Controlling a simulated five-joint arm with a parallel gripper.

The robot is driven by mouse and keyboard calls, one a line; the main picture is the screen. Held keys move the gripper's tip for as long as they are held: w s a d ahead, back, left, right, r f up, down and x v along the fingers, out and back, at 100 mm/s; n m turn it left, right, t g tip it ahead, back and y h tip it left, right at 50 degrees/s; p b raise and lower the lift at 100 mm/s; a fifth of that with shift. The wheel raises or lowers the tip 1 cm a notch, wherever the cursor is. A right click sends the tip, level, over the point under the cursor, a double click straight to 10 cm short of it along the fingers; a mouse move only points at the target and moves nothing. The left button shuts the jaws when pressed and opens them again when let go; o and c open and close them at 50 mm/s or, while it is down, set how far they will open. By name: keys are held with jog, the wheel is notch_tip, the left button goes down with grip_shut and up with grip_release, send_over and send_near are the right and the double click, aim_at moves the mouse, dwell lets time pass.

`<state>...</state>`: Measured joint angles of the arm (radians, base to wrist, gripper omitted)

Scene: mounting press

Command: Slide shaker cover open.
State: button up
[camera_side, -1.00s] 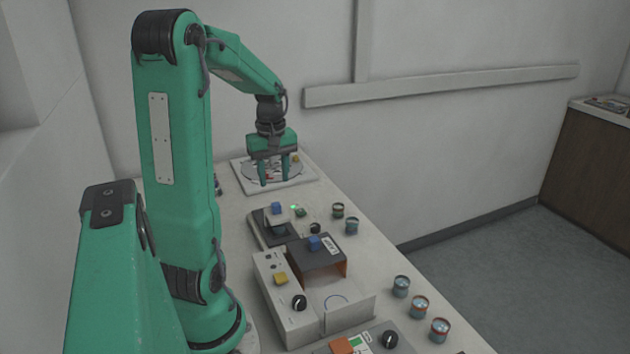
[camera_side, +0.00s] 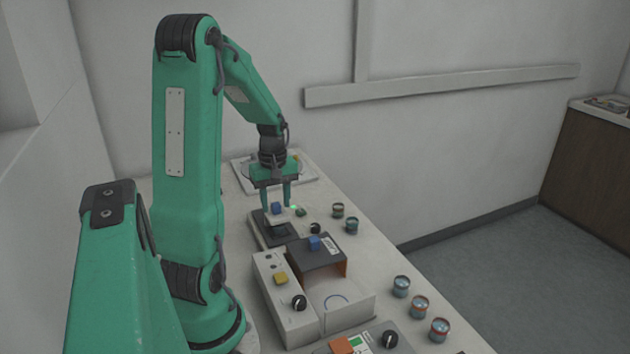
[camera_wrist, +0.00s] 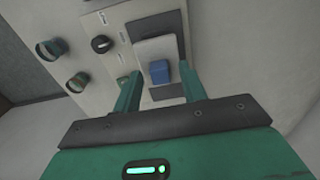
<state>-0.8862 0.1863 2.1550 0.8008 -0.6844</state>
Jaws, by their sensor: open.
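A pale sliding plate (camera_side: 281,219) with a blue block handle (camera_side: 277,209) sits on a small dark-based unit. Nearer the camera, a dark cover (camera_side: 318,256) with its own blue block (camera_side: 314,242) spans part of a white box (camera_side: 345,314). I cannot tell for sure which is the shaker cover. My gripper (camera_side: 276,203) is open, pointing down at the small unit. In the wrist view its fingers stand on either side of the blue block (camera_wrist: 159,72) on the pale plate (camera_wrist: 157,48). Contact cannot be told.
A black knob (camera_side: 315,228) and a green button (camera_side: 301,211) are beside the small unit. Several small jars (camera_side: 401,286) line the table's right edge. A yellow button (camera_side: 280,278) is on the white box. A flat tray (camera_side: 307,181) lies at the back.

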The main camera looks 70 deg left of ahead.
grip_shut()
jog(key=shift+a+r, duration=0.1)
jog(key=shift+a, duration=4.15)
jog(key=shift+c, duration=1.3)
grip_release()
jog(key=shift+o, duration=1.3)
jog(key=shift+d, duration=0.1)
notch_tip(320, 180, up, 8)
